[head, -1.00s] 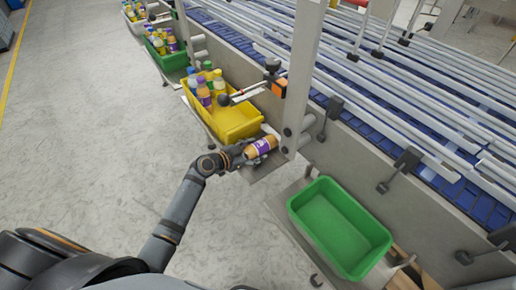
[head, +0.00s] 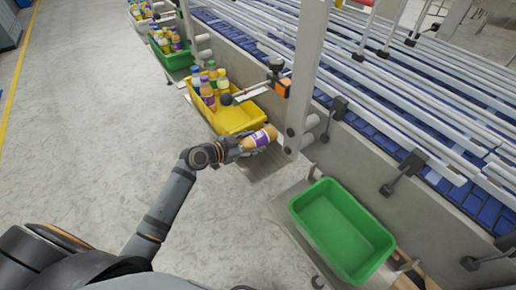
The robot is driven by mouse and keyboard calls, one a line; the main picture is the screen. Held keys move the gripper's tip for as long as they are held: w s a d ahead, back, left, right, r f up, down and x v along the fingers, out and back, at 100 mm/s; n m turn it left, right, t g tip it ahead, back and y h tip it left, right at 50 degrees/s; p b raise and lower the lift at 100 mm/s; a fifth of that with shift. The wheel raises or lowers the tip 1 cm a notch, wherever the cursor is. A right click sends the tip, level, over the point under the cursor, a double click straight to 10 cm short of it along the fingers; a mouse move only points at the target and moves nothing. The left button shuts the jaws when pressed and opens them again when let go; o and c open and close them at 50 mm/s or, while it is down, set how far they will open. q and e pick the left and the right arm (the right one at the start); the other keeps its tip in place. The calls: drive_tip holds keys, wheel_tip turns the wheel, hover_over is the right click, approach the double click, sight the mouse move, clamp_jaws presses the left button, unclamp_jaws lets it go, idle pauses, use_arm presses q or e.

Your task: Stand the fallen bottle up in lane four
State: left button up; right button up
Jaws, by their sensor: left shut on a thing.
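An orange bottle with a purple and white label (head: 259,138) lies tilted close to sideways, its cap end toward the upper right. My left gripper (head: 246,145) is shut on this bottle and holds it beside the front corner of the yellow crate, above a small grey shelf (head: 262,165). The fingers hide the bottle's lower end. I cannot tell from this view which lane is lane four. My right gripper is not in view.
The yellow crate (head: 237,121) holds several upright bottles at its far end; its near end is empty. An empty green crate (head: 342,228) stands to the lower right. A grey post (head: 304,75) rises close to the bottle. Blue conveyor lanes with rails (head: 400,115) run behind.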

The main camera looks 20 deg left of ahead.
use_arm(q)
drive_tip(key=s+a+r, duration=0.4)
drive_tip(key=s+r, duration=0.1)
drive_tip(key=shift+s+a+r, duration=0.2)
drive_tip(key=shift+s+a, duration=0.15)
drive_tip(key=shift+p+v, duration=2.25)
drive_tip(key=shift+v, duration=0.25)
